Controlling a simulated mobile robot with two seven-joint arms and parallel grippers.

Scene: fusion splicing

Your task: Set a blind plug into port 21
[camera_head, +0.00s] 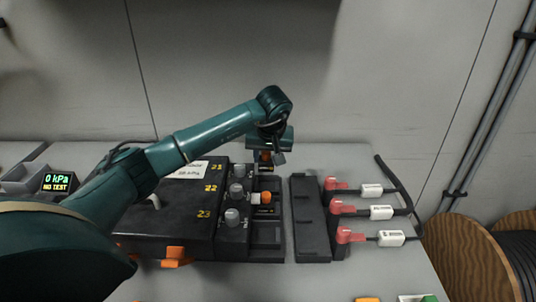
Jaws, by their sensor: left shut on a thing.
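A black box (170,228) carries the yellow labels 21, 22 and 23. A grey knob-like piece (238,171) sits beside label 21, with similar grey pieces beside 22 (236,190) and 23 (232,216). My left gripper (268,158) is over the far end of a dark tray (268,255), to the right of label 21. It is shut on a small orange blind plug (265,157), mostly hidden by the gripper. Another plug, orange and white (263,197), lies in the tray near label 22. The port opening at 21 is not clearly visible. My right gripper is out of view.
A dark rack (308,225) stands right of the tray, with red connectors (349,236) and white-tagged cables (390,238) beside it. A small display (60,182) reads 0 kPa, NO TEST. A wooden cable reel (465,258) is at right.

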